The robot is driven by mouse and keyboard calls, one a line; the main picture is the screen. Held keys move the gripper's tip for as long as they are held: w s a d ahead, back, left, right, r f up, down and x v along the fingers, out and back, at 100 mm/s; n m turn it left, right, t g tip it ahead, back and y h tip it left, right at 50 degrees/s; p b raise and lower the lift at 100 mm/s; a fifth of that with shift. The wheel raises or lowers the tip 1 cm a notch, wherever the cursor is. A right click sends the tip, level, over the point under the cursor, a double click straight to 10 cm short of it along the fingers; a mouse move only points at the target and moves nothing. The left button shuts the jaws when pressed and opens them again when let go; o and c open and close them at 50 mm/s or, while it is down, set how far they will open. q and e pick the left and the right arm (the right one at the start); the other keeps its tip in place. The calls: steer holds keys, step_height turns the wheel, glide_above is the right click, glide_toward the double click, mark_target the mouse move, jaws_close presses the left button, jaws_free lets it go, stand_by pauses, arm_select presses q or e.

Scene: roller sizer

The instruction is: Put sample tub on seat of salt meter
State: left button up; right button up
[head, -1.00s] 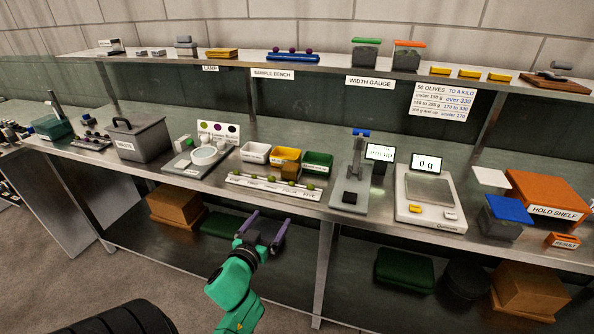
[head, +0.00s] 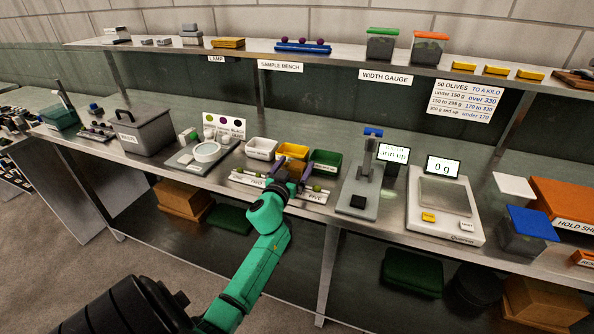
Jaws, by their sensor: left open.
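My left gripper (head: 292,173) is open, its purple fingers apart, over the white numbered olive rack (head: 253,180) at the bench's front edge. I see nothing held between the fingers; they hide part of the rack. A stand with a blue top (head: 372,132), a grey base (head: 357,203) and a small lit screen (head: 393,153) stands to the right; it may be the salt meter. I cannot tell which is the sample tub.
White (head: 261,148), yellow (head: 292,151) and green (head: 325,160) trays sit just behind my gripper. A scale (head: 447,207) reading 0 g stands right of the stand. A grey lidded box (head: 144,136) and a dish platform stand left. The raised shelf (head: 335,57) runs along the back.

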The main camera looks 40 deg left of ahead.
arm_select(q)
steer(key=shift+w+f, duration=0.1)
steer(key=shift+w, duration=0.1)
steer(key=shift+s, duration=0.1)
steer(key=c, duration=1.6)
